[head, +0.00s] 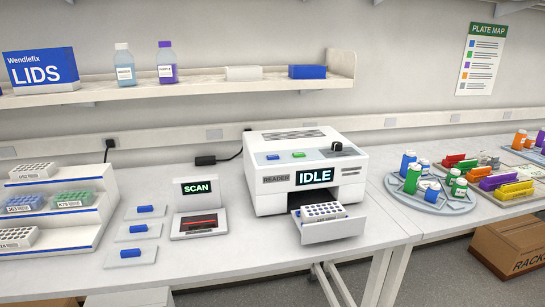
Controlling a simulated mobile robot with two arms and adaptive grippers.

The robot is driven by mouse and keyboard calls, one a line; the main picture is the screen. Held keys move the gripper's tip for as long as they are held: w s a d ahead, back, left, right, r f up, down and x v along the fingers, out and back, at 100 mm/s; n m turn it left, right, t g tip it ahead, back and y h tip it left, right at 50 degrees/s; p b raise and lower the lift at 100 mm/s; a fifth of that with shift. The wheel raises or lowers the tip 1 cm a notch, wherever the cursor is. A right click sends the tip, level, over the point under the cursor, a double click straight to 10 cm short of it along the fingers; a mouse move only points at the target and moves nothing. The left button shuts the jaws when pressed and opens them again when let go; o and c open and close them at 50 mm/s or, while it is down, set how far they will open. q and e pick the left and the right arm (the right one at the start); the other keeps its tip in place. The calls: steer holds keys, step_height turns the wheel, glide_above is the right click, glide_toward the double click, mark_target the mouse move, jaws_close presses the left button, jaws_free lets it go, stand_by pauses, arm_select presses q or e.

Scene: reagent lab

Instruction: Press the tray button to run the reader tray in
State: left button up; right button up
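The white reader (300,170) stands on the bench in the middle of the head view. Its screen (314,174) reads IDLE. A blue button (272,157) and a green button (298,154) sit on its top, with a dark knob (336,147) to their right. I cannot read which one is the tray button. The reader tray (345,225) is out at the front of the reader. A white plate (324,212) with dark wells sits in the tray. Neither of my grippers is in view.
A scanner (199,222) with a SCAN screen stands left of the reader. Small pads with blue pieces (146,209) lie further left, beside a stepped rack (55,205). A round carousel (431,198) with bottles stands on the right. Bare bench lies in front of the scanner.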

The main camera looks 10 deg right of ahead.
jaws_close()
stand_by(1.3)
